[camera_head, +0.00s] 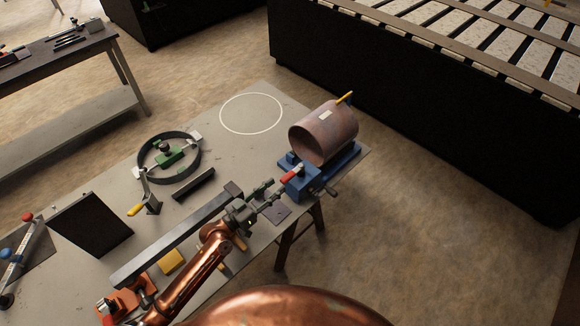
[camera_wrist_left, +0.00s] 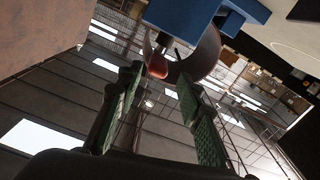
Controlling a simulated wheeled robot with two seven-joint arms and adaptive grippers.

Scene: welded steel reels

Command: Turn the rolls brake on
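The blue roll stand (camera_head: 299,187) sits at the right end of the table and bears a large brownish steel cylinder (camera_head: 325,136). A red-tipped lever (camera_head: 291,175) sticks out from the stand's left side. My left gripper (camera_head: 272,193) is just to the lower left of this lever, its fingers pointing at the stand. In the left wrist view the green-padded fingers (camera_wrist_left: 160,88) are spread apart. The red lever tip (camera_wrist_left: 157,65) shows beyond and between them, near the blue body (camera_wrist_left: 190,14); I cannot tell if a finger touches it. My right gripper is not in view.
A ring clamp with green parts (camera_head: 168,157), a dark bar (camera_head: 194,185) and a long grey beam (camera_head: 178,236) lie on the table. A yellow block (camera_head: 171,262) is near the beam.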

